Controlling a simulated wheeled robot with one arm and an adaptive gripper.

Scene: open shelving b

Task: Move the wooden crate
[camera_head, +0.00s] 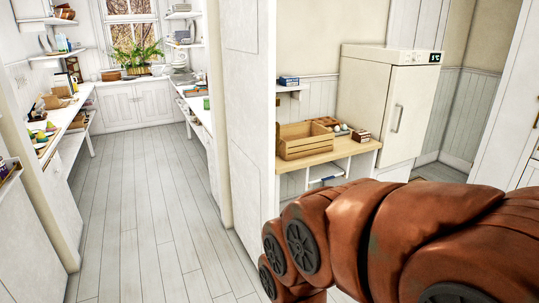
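A slatted wooden crate (304,143) stands on a light wood counter (343,153) on the right of the view, against a white panelled wall. It looks upright, with its open top up. My reddish-brown arm fills the lower right, in front of and below the counter. The arm's end is not in view, so my gripper cannot be seen.
Small boxes and pale round items (342,130) lie beside the crate. A blue box (289,80) sits on a small shelf above. A white fridge (390,100) stands right of the counter. A white wall end (248,130) divides it from a pantry with clear plank floor (150,210).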

